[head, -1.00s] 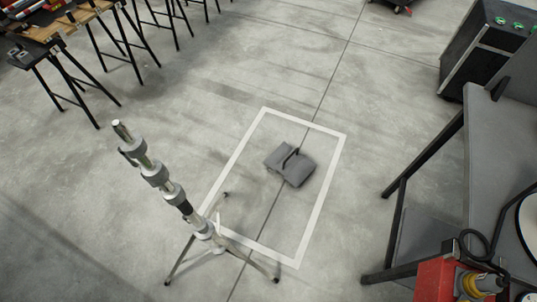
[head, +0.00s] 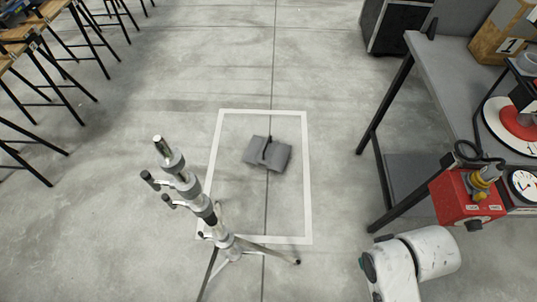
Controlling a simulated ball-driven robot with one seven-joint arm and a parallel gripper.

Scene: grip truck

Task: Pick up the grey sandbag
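The grey sandbag (head: 254,155) lies on the concrete floor in the head view, inside a white taped rectangle (head: 307,190). It has two grey lobes with a dark strap handle across its middle. Nothing is touching it from above. A part of my white arm shows at the lower right, apart from the sandbag. My gripper is not in view.
A metal light stand (head: 222,240) on tripod legs stands at the rectangle's near left corner. A grey workbench (head: 440,90) with a red box (head: 462,206) is at right. Trestle tables (head: 28,40) line the upper left. The floor beyond the rectangle is clear.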

